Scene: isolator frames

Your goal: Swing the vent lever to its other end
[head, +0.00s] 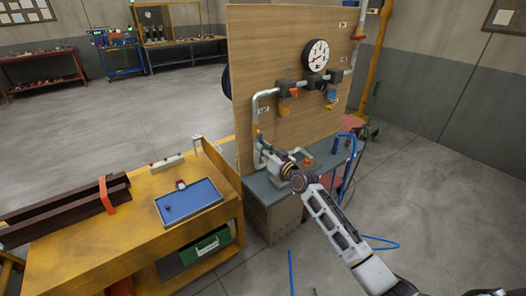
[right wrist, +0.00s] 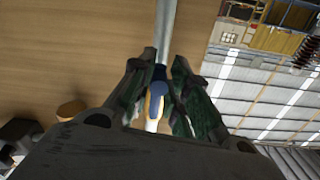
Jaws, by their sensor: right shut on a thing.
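In the head view my right gripper (head: 263,146) reaches in from the lower right to the left pipe, low on the upright wooden board (head: 270,40). In the right wrist view my right gripper (right wrist: 165,58) has its two dark fingers closed about a small blue and yellow-orange piece (right wrist: 158,86), which looks like the vent lever. It lies in line with a grey pipe (right wrist: 168,25) running along the board. The fingers and wrist hide the lever's pivot, and I cannot tell its exact angle. My left gripper is not in view.
Higher on the board are a round gauge (head: 317,55), an orange-handled valve (head: 293,92) and a valve with a blue and yellow part (head: 331,95). A yellow bench with a blue tray (head: 190,203) stands at left. A blue hose (head: 352,165) hangs at right.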

